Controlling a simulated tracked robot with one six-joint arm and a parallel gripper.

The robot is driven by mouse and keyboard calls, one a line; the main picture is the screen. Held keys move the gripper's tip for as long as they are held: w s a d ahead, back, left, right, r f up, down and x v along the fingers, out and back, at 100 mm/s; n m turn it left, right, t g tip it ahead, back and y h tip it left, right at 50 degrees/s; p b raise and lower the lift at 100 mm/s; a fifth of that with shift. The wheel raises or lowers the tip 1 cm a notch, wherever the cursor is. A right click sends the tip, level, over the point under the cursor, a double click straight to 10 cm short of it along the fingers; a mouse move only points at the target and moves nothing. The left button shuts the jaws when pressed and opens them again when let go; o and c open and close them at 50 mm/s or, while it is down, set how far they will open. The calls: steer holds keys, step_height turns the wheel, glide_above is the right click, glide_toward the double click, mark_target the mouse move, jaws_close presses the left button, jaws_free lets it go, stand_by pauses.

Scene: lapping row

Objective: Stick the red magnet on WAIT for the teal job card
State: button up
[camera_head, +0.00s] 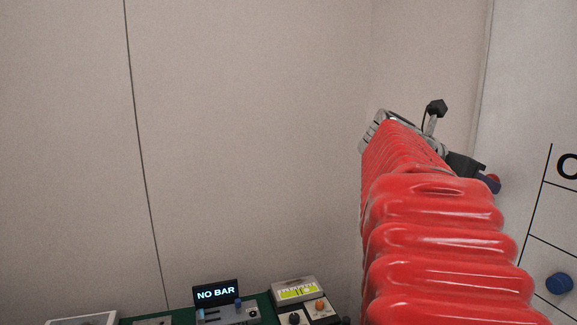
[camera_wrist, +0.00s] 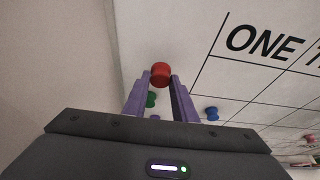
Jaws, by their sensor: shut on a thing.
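The red magnet (camera_wrist: 160,73) is a short round piece between the tips of my gripper's two purple fingers (camera_wrist: 159,84) in the wrist view. My gripper is shut on it. Whether the magnet touches the board I cannot tell. No WAIT label or teal job card shows in either view.
The board has black grid lines and lettering reading "ONE" (camera_wrist: 263,44). A green magnet (camera_wrist: 151,100) and blue magnet (camera_wrist: 211,113) sit on it; a blue magnet (camera_head: 559,284) also shows in the head view. A "NO BAR" display (camera_head: 216,293) and yellow-screened device (camera_head: 297,292) stand low.

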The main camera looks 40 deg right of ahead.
steer(key=shift+a, duration=0.25)
stand_by(0.3)
steer(key=a, duration=0.1)
steer(key=w+a, duration=0.1)
steer(key=a, duration=0.1)
steer(key=w+a, duration=0.1)
steer(key=a, duration=0.1)
steer(key=shift+w+a, duration=0.1)
steer(key=shift+w, duration=0.1)
stand_by(0.7)
